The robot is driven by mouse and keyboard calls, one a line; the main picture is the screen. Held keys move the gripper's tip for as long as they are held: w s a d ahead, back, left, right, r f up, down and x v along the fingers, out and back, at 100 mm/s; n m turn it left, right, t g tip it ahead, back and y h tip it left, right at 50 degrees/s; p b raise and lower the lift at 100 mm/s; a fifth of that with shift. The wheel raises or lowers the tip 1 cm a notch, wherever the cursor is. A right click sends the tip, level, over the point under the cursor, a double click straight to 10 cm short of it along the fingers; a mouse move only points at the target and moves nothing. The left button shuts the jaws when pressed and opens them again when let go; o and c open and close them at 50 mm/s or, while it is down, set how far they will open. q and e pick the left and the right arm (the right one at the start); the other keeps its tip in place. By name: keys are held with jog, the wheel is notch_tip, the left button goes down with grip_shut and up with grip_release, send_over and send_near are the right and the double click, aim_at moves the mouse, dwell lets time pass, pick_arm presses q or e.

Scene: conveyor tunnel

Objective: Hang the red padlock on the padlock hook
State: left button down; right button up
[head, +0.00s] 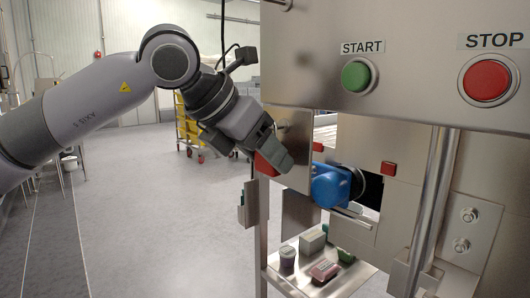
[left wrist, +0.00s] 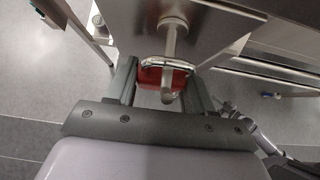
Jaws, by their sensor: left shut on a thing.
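My left gripper (head: 277,157) is shut on the red padlock (head: 264,166), beside the left edge of the machine. In the left wrist view the red padlock (left wrist: 163,77) sits between the two fingers, with its silver shackle (left wrist: 166,61) toward the steel panel. The padlock hook (left wrist: 175,38) is a metal peg standing out from that panel. The peg crosses the shackle and its end overlaps the padlock body in this view; I cannot tell whether it passes through the loop. The hook is hard to make out in the head view. My right gripper is not in view.
The machine's front carries a green START button (head: 357,76) and a red STOP button (head: 487,80). A blue motor-like part (head: 331,186) shows in the opening. Small items lie on a low shelf (head: 301,279). The floor (head: 160,215) at left is clear.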

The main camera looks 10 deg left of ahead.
pick_arm(q)
jog(key=shift+f, duration=0.3)
jog(key=shift+c, duration=1.7)
grip_release()
jog(key=v, duration=0.7)
